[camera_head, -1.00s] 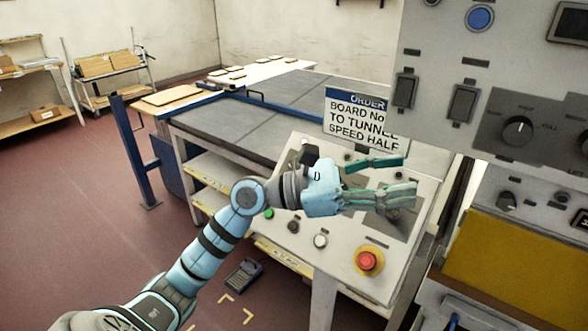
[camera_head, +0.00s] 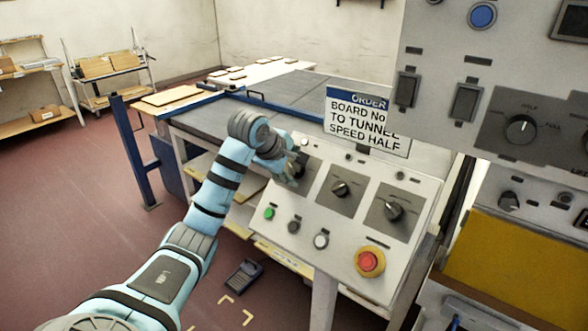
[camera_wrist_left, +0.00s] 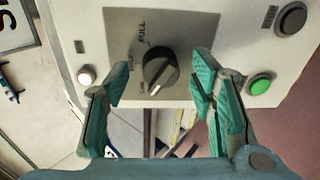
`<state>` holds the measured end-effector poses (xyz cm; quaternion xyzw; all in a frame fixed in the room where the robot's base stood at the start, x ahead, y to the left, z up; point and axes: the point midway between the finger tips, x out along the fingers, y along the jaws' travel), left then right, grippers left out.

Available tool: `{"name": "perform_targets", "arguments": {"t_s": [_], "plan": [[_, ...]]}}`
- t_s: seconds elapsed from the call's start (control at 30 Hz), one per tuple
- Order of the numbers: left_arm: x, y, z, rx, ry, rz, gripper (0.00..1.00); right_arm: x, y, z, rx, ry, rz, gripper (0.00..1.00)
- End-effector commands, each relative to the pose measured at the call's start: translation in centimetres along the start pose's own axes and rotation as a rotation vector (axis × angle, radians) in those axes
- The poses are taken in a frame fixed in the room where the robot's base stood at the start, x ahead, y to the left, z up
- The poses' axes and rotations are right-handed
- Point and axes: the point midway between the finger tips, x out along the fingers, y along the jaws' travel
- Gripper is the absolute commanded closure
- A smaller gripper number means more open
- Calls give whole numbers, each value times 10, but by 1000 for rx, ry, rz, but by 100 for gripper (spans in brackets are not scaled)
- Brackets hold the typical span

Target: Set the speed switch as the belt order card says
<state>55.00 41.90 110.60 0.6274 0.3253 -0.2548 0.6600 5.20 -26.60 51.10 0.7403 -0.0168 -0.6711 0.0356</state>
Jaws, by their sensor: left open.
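The order card (camera_head: 366,122) at the console's back edge reads "ORDER BOARD No TO TUNNEL SPEED HALF", partly cut off at the right. My left gripper (camera_head: 292,170) is over the leftmost grey dial plate of the sloping console (camera_head: 340,245). In the left wrist view my open gripper (camera_wrist_left: 160,95) has green fingers on either side of a black rotary switch (camera_wrist_left: 160,68), not visibly touching it. "FULL" is printed above this switch; smaller labels to its left are hard to read. Its light mark appears at the lower edge, towards the lower-left label.
Two more dials, a middle one (camera_head: 341,188) and a right one (camera_head: 393,211), share the console with a red stop button (camera_head: 368,261) and a green button (camera_head: 269,213). An upper panel (camera_head: 430,60) at right carries another dial (camera_head: 520,129) marked HALF and FULL.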

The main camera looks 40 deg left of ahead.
Motion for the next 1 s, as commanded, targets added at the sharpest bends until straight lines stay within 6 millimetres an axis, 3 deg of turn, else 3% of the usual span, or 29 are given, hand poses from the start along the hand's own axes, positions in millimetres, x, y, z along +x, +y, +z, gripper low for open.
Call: {"name": "perform_targets", "arguments": {"t_s": [0.37, 0.67, 1.0], "plan": [[8, 0, 0, 1, 0, 0, 51, 0, -1, 0, 0, 0, -1, 60], [8, 0, 0, 1, 0, 0, 98, 0, 2, 0, -1, 1, 2, 60], [7, 0, 0, 44, 2, 1, 98, -5, 3, -1, -2, 1, 3, 60]]}}
